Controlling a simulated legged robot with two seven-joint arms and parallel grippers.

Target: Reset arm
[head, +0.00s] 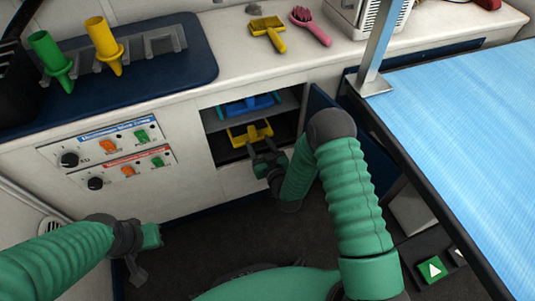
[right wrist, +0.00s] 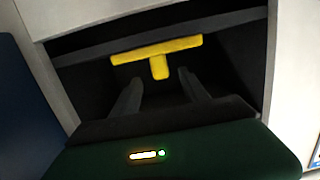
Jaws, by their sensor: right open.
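My right gripper (head: 266,152) is at the mouth of the open cabinet under the counter. Its jaws are open and empty. In the right wrist view, the two dark fingers of this gripper (right wrist: 160,76) point into the cabinet, one on each side of the handle of a yellow T-shaped tool (right wrist: 150,51). Whether they touch the tool is unclear. In the head view the yellow tool (head: 250,132) lies on the lower level of the cabinet. My left gripper (head: 137,270) hangs low over the floor at the left; its finger gap is not clear.
A blue tool (head: 249,105) lies on the cabinet's upper shelf (head: 285,106). The open blue door (head: 320,103) is beside my right arm. A blue-topped table (head: 460,110) stands at right. The counter holds a yellow brush (head: 267,27), a pink brush (head: 309,27) and cone holders (head: 103,43).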

